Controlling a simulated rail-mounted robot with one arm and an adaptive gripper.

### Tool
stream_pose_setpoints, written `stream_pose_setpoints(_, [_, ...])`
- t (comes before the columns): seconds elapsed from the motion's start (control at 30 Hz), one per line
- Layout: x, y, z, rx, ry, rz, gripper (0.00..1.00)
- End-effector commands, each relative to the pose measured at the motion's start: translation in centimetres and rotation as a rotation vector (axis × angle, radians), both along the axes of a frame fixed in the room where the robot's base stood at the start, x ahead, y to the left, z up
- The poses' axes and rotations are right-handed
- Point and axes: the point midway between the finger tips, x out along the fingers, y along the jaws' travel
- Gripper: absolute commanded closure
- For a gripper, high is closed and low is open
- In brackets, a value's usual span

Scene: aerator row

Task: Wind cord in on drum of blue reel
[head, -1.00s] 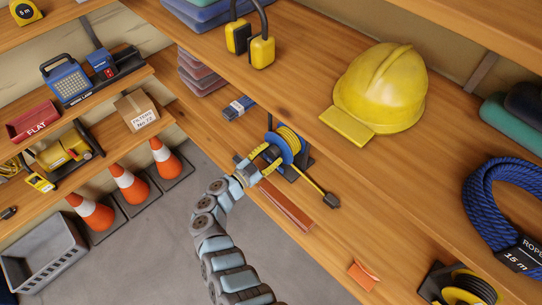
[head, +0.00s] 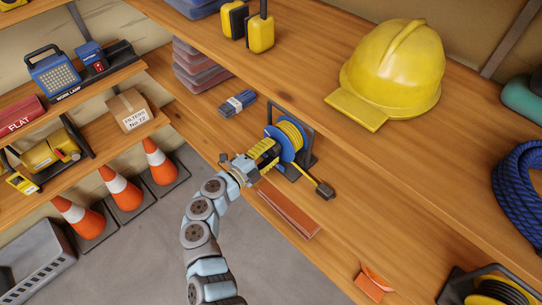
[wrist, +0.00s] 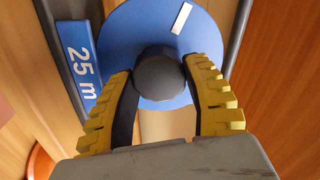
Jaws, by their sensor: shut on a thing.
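The blue reel (head: 289,150) stands on the wooden shelf in a dark frame, with yellow cord (head: 291,133) wound on its drum. A short length of cord runs down to the right from the reel to a dark plug (head: 325,190). My gripper (head: 272,149) reaches the reel's near face from the left. In the wrist view the yellow and black fingers close from both sides on a dark round knob (wrist: 158,74) at the middle of the blue disc (wrist: 125,35). A white mark (wrist: 181,18) on the disc sits at upper right.
A reddish-brown bar (head: 288,208) lies along the shelf edge below the reel. A yellow hard hat (head: 392,70) stands on the shelf above. An orange item (head: 374,283) lies at front right.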

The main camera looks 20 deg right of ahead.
Motion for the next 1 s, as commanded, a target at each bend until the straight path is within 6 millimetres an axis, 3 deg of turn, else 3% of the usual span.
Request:
stream_pose_setpoints(0.03, [-0.03, 0.0, -0.78, 0.02, -0.042, -0.001, 0.86])
stream_pose_setpoints(1.0, [0.02, 0.03, -0.76, 0.366, -0.865, 0.0, 0.86])
